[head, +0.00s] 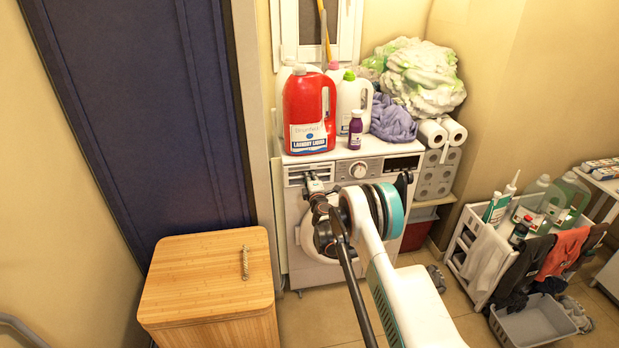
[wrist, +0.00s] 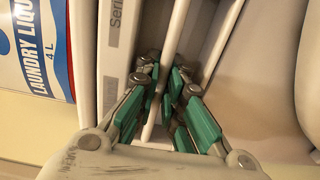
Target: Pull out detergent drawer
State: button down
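The washing machine (head: 313,274) stands against the back wall. Its detergent drawer (head: 295,172) is at the upper left of the front, partly covered by my gripper (head: 315,186). In the wrist view the drawer front (wrist: 115,45) is a pale panel with a grey printed label. My gripper (wrist: 168,80) has green finger pads, and its tips are close together at a thin white strip beside the panel. The strip runs between the fingers. I cannot tell whether the pads press on it. The drawer looks flush with the front, though my arm hides part of it.
A red laundry liquid jug (head: 309,105) stands on the washer above the drawer, with a small purple bottle (head: 355,130) and a purple cloth (head: 392,120). A wooden box (head: 205,275) stands at front left. A white rack (head: 462,240) of bottles stands right. Some floor between is clear.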

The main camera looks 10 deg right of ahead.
jog(key=shift+s, duration=0.1)
jog(key=shift+s, duration=2.2)
jog(key=shift+s, duration=2.25)
